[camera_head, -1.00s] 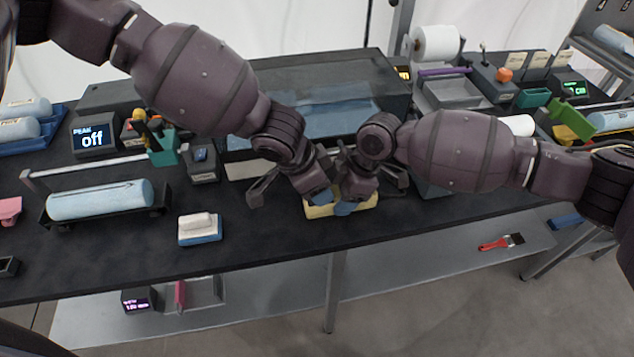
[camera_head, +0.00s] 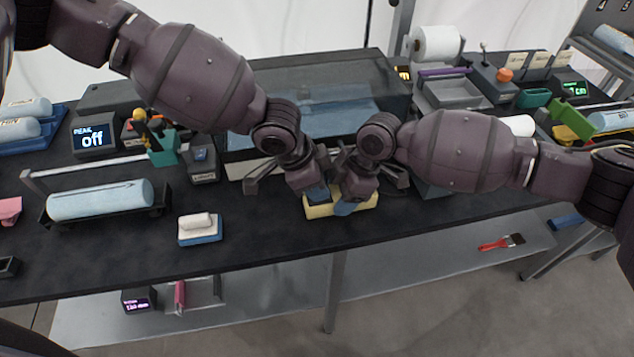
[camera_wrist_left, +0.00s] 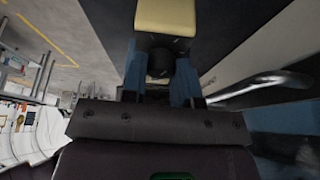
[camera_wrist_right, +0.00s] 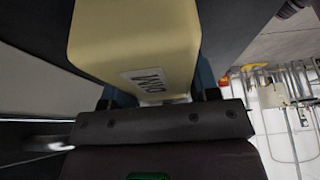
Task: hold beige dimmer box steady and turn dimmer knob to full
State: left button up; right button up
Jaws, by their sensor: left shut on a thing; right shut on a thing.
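The beige dimmer box (camera_head: 322,212) sits near the front edge of the dark bench, partly hidden by my grippers. My left gripper (camera_head: 317,196) points down at the box's left part. In the left wrist view its blue fingers are shut around the dark dimmer knob (camera_wrist_left: 160,64), with the beige box (camera_wrist_left: 166,14) just beyond. My right gripper (camera_head: 346,207) is shut on the right part of the box. The right wrist view shows the box (camera_wrist_right: 125,35) between its fingers, with a label (camera_wrist_right: 145,78) reading DIM. I cannot tell the knob's setting.
A display (camera_head: 94,137) at left reads "off". A white block on a blue base (camera_head: 200,229) and a blue roll in a cradle (camera_head: 100,200) lie to the left. A clear-topped case (camera_head: 330,100) stands behind my grippers. The bench front between block and box is clear.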

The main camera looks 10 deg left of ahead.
dwell(0.3)
pick_arm(q)
jog(key=o, duration=0.9)
jog(key=shift+r, duration=0.1)
jog(key=w+v, duration=0.1)
jog(key=v, duration=1)
jog(key=shift+s+a+r, duration=0.3)
jog(key=shift+s+r, duration=0.05)
jog(key=shift+s, duration=0.15)
